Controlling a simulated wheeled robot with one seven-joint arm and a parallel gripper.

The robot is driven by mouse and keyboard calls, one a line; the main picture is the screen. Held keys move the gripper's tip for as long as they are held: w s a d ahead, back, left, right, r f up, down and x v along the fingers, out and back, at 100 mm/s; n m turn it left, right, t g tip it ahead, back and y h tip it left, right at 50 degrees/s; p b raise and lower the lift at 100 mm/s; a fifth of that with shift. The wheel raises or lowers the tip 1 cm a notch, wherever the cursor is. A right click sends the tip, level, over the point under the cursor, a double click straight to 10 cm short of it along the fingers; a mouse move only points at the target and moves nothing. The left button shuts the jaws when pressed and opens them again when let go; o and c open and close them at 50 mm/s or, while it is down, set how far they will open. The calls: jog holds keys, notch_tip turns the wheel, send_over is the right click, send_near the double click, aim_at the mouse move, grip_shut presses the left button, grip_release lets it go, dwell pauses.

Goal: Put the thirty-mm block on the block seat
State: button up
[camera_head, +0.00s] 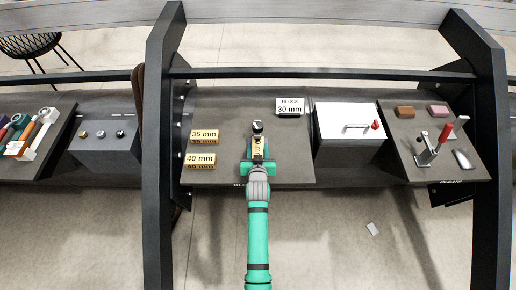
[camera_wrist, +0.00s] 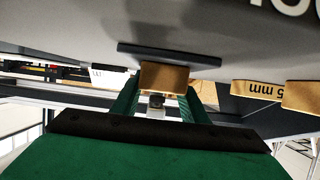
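The yellow thirty-mm block (camera_head: 258,147) is at my gripper's tip in the head view, its label mostly too small to read. In the wrist view the block (camera_wrist: 164,77) sits between the two green fingers of my gripper (camera_wrist: 163,98), which appear closed on its sides. A dark flat plate, seemingly the block seat (camera_wrist: 165,56), lies right against the block's far side. I cannot tell whether the block rests on it fully. My gripper (camera_head: 258,160) hides most of the seat in the head view.
The 35 mm block (camera_head: 204,135) and 40 mm block (camera_head: 200,159) lie left on the panel. A "BLOCK 30 mm" sign (camera_head: 290,107) stands behind. A white box (camera_head: 347,125) and a red-handled clamp (camera_head: 432,148) are right. Dark uprights (camera_head: 160,150) flank the panel.

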jog(key=shift+o, duration=1.4)
jog(key=shift+r, duration=0.15)
jog(key=v, duration=1.1)
jog(key=shift+s+r, duration=0.15)
jog(key=shift+s, duration=0.05)
jog(key=s+f, duration=0.1)
jog(key=s, duration=1.9)
jog(key=s+r+t, duration=0.1)
jog(key=s+r, duration=0.3)
jog(key=s, duration=0.4)
jog(key=s+r, duration=0.5)
jog(key=s, duration=0.4)
jog(key=shift+s+r+t, duration=0.2)
jog(key=shift+r+t, duration=0.15)
jog(key=shift+t, duration=0.05)
